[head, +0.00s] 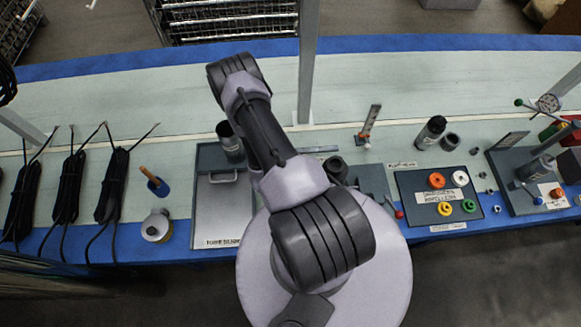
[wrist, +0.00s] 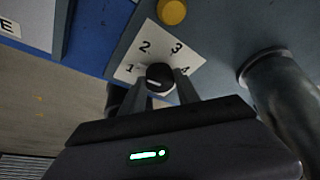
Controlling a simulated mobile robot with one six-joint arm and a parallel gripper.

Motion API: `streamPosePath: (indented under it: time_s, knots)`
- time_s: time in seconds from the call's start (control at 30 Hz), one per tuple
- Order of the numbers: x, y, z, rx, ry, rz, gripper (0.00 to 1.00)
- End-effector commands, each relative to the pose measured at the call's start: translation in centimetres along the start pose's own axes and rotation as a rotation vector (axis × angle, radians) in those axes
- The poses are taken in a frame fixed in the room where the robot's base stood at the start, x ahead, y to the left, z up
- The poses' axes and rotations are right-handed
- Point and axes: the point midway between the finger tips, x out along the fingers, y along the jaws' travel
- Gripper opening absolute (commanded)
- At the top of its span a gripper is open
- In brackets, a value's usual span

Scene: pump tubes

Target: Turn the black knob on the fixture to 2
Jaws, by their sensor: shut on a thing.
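In the wrist view, the black knob (wrist: 159,74) sits on a white dial plate (wrist: 129,70) printed with the numbers 1, 2, 3 and 4. The plate is on the grey-blue fixture (wrist: 215,35). My gripper (wrist: 162,88) has one finger on each side of the knob and is shut on it. A short pale mark shows on the knob's face. I cannot tell for certain which number it points to. In the head view my arm hides the gripper and the knob.
In the wrist view, a dark cylinder (wrist: 285,95) stands right of the knob and a yellow round part (wrist: 172,11) lies beyond the dial. In the head view, a tray of coloured rings (head: 408,210) and black cable bundles (head: 68,187) are on the bench.

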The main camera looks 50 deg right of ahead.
Motion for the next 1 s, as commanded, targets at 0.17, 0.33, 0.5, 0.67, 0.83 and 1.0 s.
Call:
streamPosePath:
  time_s: [0.17, 0.33, 0.5, 0.67, 0.83, 1.0]
  knots:
    - [0.35, -0.16, 0.17, 0.153, -0.001, 0.063, 0.0]
    - [0.18, -0.24, 0.05, 0.283, -0.001, 0.117, 0.0]
    - [0.06, -0.29, -0.01, 0.389, -0.002, 0.161, 0.0]
    - [0.03, -0.32, -0.08, 0.462, -0.001, 0.191, 0.0]
    - [0.03, -0.33, -0.1, 0.511, -0.001, 0.212, 0.0]
    - [0.03, -0.32, -0.11, 0.534, 0.0, 0.222, 0.0]
